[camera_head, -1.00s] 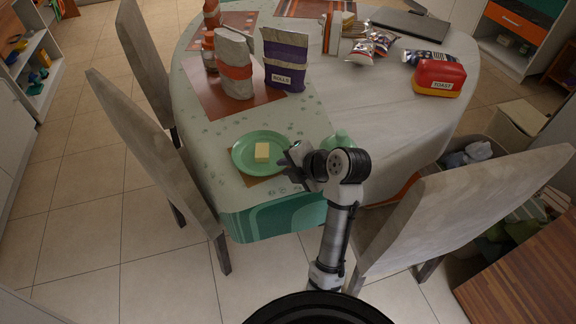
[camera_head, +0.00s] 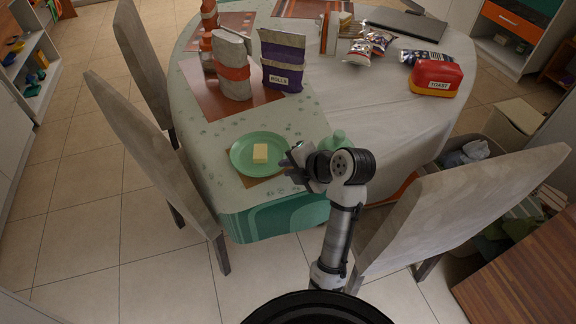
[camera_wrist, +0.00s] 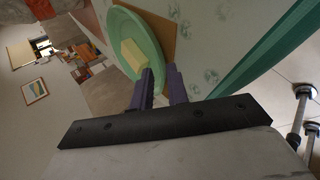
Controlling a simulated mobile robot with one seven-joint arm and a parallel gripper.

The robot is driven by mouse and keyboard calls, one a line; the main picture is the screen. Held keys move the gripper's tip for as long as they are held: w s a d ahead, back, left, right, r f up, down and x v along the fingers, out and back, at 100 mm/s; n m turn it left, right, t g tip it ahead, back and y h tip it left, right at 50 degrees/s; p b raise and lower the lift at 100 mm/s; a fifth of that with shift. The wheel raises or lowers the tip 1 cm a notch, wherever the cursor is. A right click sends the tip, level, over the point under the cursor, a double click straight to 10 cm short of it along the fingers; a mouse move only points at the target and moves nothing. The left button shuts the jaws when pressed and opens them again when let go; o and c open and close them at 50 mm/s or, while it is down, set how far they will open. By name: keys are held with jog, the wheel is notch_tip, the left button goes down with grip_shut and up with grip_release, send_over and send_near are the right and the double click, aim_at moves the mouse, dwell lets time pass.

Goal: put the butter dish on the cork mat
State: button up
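A round green dish (camera_head: 276,141) holds a pale yellow butter block (camera_head: 260,153) near the front edge of the table. Beneath the dish a flat brown mat (camera_wrist: 164,33) sticks out at its edge; its corner shows below the dish in the head view (camera_head: 254,181). My gripper (camera_head: 291,163) is at the dish's right rim. In the wrist view its two dark fingers (camera_wrist: 161,76) stand apart with a narrow gap, close to the dish rim (camera_wrist: 130,21) and the butter (camera_wrist: 132,60). I cannot tell whether they touch the rim.
A green object (camera_head: 337,139) stands just behind my gripper, partly hidden. A rolls bag (camera_head: 283,62), a grey bag with an orange band (camera_head: 233,72) and a red toast pack (camera_head: 437,78) stand farther back. Chairs flank the table (camera_head: 400,118), whose middle is fairly clear.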

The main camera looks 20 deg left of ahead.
jog(key=shift+p+v, duration=0.3)
jog(key=shift+v, duration=0.8)
jog(key=o, duration=0.6)
jog(key=shift+c, duration=0.2)
jog(key=shift+d, duration=0.1)
jog(key=s+d+p, duration=0.1)
jog(key=s+d, duration=0.2)
jog(key=d, duration=0.3)
jog(key=shift+s+d, duration=0.25)
dwell(0.8)
